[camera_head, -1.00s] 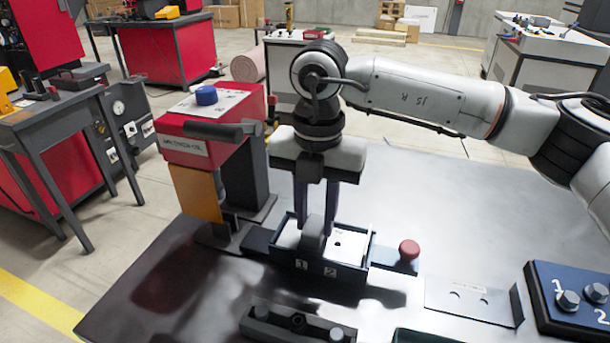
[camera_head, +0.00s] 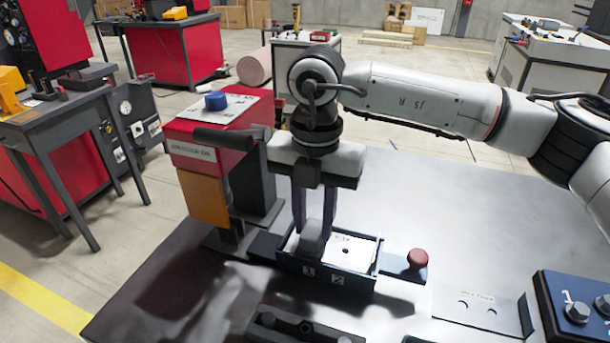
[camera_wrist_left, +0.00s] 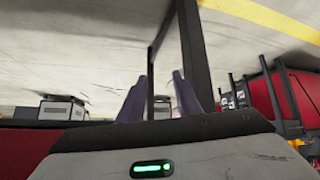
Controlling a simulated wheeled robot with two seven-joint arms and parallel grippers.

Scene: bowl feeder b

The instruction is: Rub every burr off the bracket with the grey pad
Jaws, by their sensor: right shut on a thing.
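My right gripper (camera_head: 315,225) points straight down and is shut on the grey pad (camera_head: 312,240), a small rounded block. The pad is over the left part of a pale flat plate with a dark hole (camera_head: 345,252), apparently the bracket, inside a dark fixture (camera_head: 322,281) marked 1 and 2. I cannot tell whether pad and plate touch, and no burrs can be made out. A bent metal sheet with two holes (camera_head: 468,305) lies to the right. My left gripper (camera_wrist_left: 160,88) shows only in the left wrist view, open and empty.
A red knob (camera_head: 417,259) stands at the fixture's right. A red machine with a blue button (camera_head: 215,101) stands behind left. A dark block with fittings (camera_head: 300,330) is in front, and a blue bolt panel (camera_head: 575,310) at right. The table behind the fixture is clear.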

